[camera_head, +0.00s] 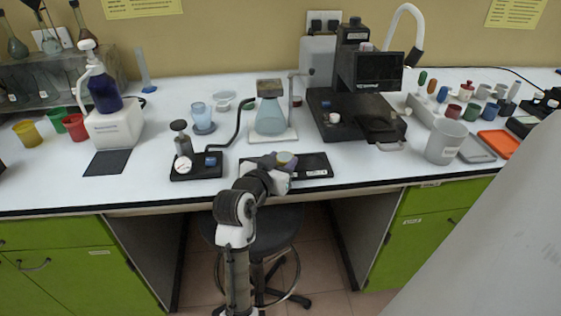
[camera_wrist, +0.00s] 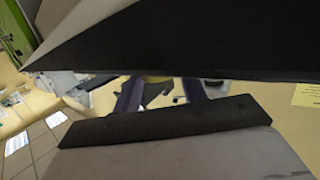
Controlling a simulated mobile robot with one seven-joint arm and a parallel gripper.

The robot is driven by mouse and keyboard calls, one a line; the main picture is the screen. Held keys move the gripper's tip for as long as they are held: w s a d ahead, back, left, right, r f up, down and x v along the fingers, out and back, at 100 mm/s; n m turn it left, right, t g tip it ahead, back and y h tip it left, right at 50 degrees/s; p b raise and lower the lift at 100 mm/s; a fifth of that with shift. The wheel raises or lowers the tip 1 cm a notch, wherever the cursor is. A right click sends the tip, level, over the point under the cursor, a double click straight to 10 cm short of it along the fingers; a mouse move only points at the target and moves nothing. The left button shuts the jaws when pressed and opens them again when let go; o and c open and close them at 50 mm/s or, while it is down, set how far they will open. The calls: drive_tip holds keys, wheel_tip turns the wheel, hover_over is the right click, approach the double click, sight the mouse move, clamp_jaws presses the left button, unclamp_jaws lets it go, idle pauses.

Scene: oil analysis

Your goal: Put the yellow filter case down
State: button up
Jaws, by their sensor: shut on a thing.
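My gripper (camera_head: 282,166) is at the front edge of the bench, over the left part of a black tray (camera_head: 316,164). It is shut on the yellow filter case (camera_head: 286,158), which shows as a small dull yellow round top. The arm and gripper hide most of the case. I cannot tell whether the case touches the tray. In the wrist view, the two dark fingers of my gripper (camera_wrist: 160,92) show beyond a dark body, with a small yellowish patch between them.
Left of the tray is a black stand (camera_head: 202,172) with a gauge. Behind are a flask (camera_head: 269,116) on a white base and a black microscope-like instrument (camera_head: 360,103). Bare white bench lies between the tray and the beaker.

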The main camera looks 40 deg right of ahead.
drive_tip(key=shift+f, duration=0.1)
drive_tip(key=shift+f, duration=0.15)
drive_tip(key=o, duration=1)
drive_tip(key=shift+c, duration=0.2)
drive_tip(key=shift+r, duration=0.3)
drive_tip(key=b+v, duration=0.2)
drive_tip(key=v, duration=1)
drive_tip(key=shift+f, duration=0.15)
